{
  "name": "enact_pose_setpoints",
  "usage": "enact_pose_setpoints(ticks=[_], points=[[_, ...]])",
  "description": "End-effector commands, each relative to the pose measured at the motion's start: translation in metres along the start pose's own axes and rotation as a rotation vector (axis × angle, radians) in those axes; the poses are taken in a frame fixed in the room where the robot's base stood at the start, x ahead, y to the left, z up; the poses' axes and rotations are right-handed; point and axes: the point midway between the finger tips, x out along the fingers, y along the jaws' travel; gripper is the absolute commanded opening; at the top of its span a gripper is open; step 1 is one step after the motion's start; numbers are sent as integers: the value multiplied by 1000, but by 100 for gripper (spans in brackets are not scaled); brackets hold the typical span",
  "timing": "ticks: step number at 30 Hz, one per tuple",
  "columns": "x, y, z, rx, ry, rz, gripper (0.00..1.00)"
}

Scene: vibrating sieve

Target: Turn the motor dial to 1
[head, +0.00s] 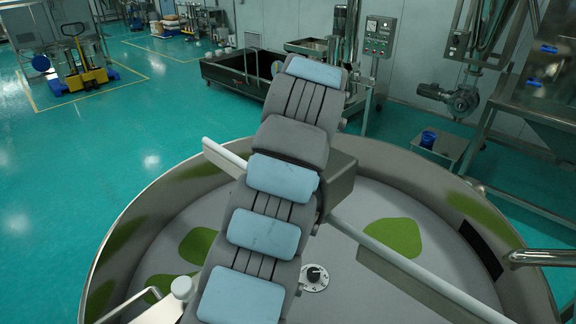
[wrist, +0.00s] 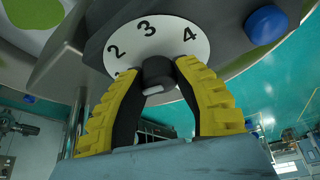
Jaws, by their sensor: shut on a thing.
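In the wrist view the motor dial is a white disc (wrist: 170,40) with the black numerals 2, 3 and 4 clearly showing. A numeral at its lower left edge is partly hidden by the left finger. A black knob (wrist: 156,71) stands out from the disc's middle, with a pale mark on its lower side. My gripper (wrist: 158,77), with black and yellow ribbed fingers, is shut on the knob, one finger on each side. In the head view my arm hides the gripper and this dial cannot be made out.
A blue round button (wrist: 266,25) sits right of the dial. In the head view the round sieve rim (head: 130,212) surrounds my arm, with a rail (head: 405,265) crossing it. A separate small dial (head: 314,277) shows inside. A control box (head: 379,36) stands behind.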

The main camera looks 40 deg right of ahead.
Motion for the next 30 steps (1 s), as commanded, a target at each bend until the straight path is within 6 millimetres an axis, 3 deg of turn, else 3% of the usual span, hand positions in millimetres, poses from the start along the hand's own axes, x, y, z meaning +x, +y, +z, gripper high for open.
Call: enact_pose_setpoints(ticks=[10,11,13,30], points=[[1,0,0,-2,-1,0,0],[1,0,0,-2,-1,0,39],[1,0,0,-2,-1,0,59],[0,0,0,21,0,10,59]])
